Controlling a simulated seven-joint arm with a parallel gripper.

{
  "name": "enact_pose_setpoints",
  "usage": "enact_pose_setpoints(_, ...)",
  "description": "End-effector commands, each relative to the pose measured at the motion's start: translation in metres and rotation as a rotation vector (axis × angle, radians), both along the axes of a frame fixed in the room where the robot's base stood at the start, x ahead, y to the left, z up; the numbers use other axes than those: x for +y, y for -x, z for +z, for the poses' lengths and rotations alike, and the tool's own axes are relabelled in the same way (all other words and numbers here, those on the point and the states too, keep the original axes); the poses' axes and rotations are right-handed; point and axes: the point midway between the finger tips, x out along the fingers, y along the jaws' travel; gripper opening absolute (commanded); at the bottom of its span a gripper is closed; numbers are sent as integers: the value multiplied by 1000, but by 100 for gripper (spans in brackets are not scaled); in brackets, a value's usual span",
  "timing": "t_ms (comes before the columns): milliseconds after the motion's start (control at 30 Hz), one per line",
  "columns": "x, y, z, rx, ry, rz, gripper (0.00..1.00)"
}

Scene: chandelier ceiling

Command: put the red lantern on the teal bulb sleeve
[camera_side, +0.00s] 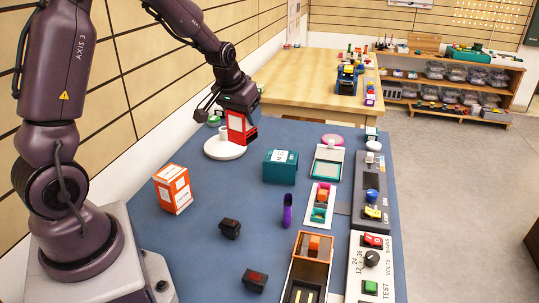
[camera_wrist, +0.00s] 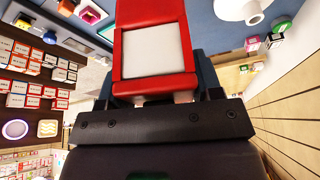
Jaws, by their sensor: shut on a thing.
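The red lantern (camera_side: 239,127) is a red boxy piece with a pale panel, and it fills the top middle of the wrist view (camera_wrist: 155,50). My gripper (camera_side: 237,109) is shut on it and holds it upright, close to the right edge of a white round plate; I cannot tell whether it touches anything below. The fingertips are mostly hidden behind the lantern. A teal box (camera_side: 281,167) with a white label stands on the blue mat, right of and nearer than the lantern. A smaller teal piece (camera_side: 319,215) sits in a white tray. I cannot tell for sure which is the bulb sleeve.
The white plate (camera_side: 225,151) carries a short white cylinder. An orange carton (camera_side: 173,189), two dark blocks (camera_side: 230,229) and a purple tube (camera_side: 287,212) stand on the mat (camera_side: 190,250). Trays and switch panels (camera_side: 371,265) line the right edge. The mat's middle has free room.

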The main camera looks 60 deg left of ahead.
Motion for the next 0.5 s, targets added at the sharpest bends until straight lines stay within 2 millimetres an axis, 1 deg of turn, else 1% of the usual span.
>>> enact_pose_setpoints(33, -11, -6, 17, -9, -5, -34, 21)
enact_pose_setpoints(100, -24, -9, 32, -7, -4, -68, 21)
enact_pose_setpoints(200, -34, -4, 45, -3, -3, -93, 21)
enact_pose_setpoints(267, -34, -2, 44, 1, -1, -95, 21)
enact_pose_setpoints(333, -32, -7, 38, 1, -1, -94, 21)
enact_pose_setpoints(367, -30, -11, 35, 2, -1, -95, 21)
enact_pose_setpoints(500, -18, -40, 21, 1, 0, -94, 21)
